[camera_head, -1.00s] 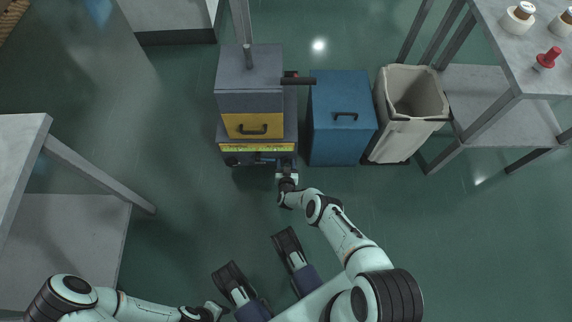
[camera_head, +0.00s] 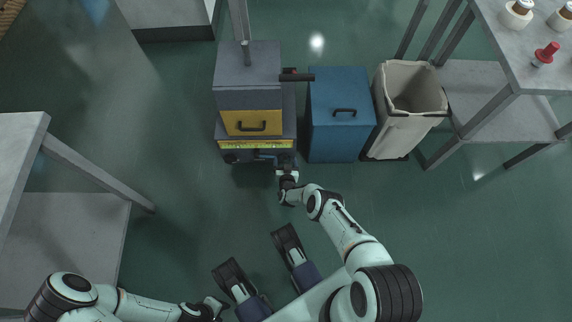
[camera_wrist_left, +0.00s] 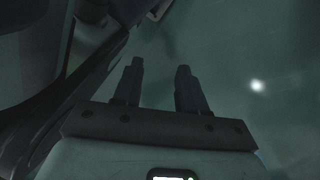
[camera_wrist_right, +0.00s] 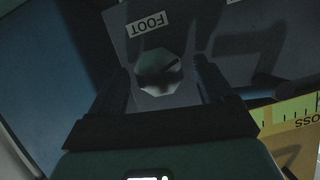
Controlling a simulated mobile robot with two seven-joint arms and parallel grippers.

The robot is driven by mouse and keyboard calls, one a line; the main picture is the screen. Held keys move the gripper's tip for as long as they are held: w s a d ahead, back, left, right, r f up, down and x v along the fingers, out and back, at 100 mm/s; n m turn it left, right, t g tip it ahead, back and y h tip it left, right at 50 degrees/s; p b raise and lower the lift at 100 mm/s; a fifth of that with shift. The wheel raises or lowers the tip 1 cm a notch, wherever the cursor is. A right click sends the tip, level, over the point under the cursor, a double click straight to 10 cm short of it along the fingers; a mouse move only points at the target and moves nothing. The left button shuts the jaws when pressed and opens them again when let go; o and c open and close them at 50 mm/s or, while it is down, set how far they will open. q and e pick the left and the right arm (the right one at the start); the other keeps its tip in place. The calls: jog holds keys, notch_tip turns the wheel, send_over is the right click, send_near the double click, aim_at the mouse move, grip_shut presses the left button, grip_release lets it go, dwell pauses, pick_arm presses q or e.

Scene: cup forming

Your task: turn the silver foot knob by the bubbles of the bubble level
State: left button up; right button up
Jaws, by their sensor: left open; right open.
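The silver foot knob (camera_wrist_right: 160,74) is a faceted pale disc on the grey machine face, beside a white FOOT label (camera_wrist_right: 147,24) in the right wrist view. My right gripper (camera_wrist_right: 160,66) is open, with one finger on each side of the knob; I cannot tell whether they touch it. In the head view my right gripper (camera_head: 287,166) is at the lower right front of the machine (camera_head: 248,95) and hides the knob. I cannot make out the bubble level or its bubbles. My left gripper (camera_wrist_left: 158,68) is open and empty over the floor, low in the head view (camera_head: 216,306).
A yellow-green marked strip (camera_head: 258,145) runs across the machine's front, below a yellow drawer (camera_head: 262,121). A blue cabinet (camera_head: 340,120) stands close on its right, then a beige bin (camera_head: 404,105). Grey tables stand left (camera_head: 20,140) and right (camera_head: 530,60). Floor in front is clear.

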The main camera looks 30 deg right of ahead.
pick_arm(q)
jog(key=w+d+r+m+t+p, duration=0.1)
jog(key=w+d+r+t+p, duration=0.2)
jog(key=w+r+p, duration=0.4)
jog(key=shift+w+r+t+p, duration=0.3)
jog(key=shift+w+r, duration=1.15)
jog(key=shift+r, duration=0.35)
pick_arm(e)
jog(key=v, duration=1.3)
jog(key=shift+r, duration=0.1)
